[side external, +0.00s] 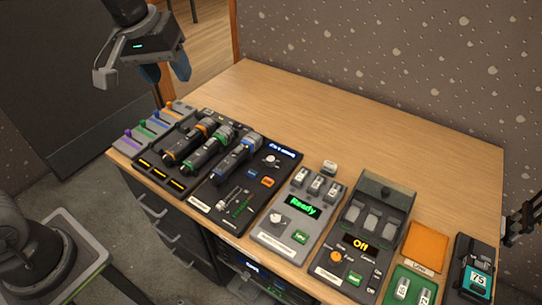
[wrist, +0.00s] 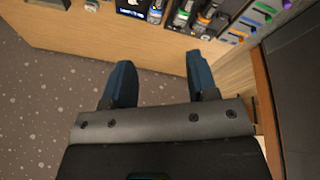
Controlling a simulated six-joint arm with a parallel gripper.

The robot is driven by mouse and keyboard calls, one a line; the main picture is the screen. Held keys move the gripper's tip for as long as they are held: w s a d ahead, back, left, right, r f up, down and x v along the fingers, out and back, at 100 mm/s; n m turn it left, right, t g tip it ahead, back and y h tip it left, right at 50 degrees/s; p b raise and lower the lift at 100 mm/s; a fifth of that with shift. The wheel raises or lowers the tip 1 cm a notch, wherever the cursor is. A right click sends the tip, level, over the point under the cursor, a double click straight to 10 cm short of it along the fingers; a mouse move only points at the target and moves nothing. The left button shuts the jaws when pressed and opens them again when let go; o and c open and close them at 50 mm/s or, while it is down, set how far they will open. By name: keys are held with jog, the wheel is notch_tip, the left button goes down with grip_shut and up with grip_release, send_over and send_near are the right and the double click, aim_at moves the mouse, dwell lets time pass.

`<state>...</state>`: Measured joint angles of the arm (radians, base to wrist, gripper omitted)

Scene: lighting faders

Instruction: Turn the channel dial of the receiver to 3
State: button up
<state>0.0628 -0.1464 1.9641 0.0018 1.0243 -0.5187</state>
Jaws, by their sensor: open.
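My gripper (side external: 166,70) is open and empty, raised above the left end of the table, well apart from the devices. Its two blue fingers also show in the wrist view (wrist: 158,64). A black panel (side external: 228,218) with a small blue-lit display (side external: 284,149) has a round pale dial (side external: 270,160). A grey box (side external: 262,234) showing "Ready" has a pale knob (side external: 276,218). A dark box (side external: 325,268) showing "Off" has an orange knob (side external: 336,256). The labels are too small to tell which is the receiver, and I cannot read any dial setting.
Microphones (side external: 207,150) lie in a dark holder and on the black panel. Coloured faders (side external: 150,124) stand at the left. An orange pad (side external: 426,247), a green tray (side external: 398,295) and a device reading 75 (side external: 478,278) are at the right. The table's back (side external: 330,125) is clear.

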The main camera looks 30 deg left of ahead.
jog(key=w+d+f+n+g, duration=0.1)
jog(key=w+d+f+n, duration=0.1)
jog(key=w, duration=0.5)
jog(key=n+g, duration=0.3)
jog(key=n, duration=0.5)
send_over(271, 158)
notch_tip(271, 158, down, 19)
notch_tip(271, 158, down, 14)
jog(key=shift+f, duration=0.1)
jog(key=shift+c, duration=0.4)
jog(key=c, duration=0.8)
jog(key=shift+c, duration=0.2)
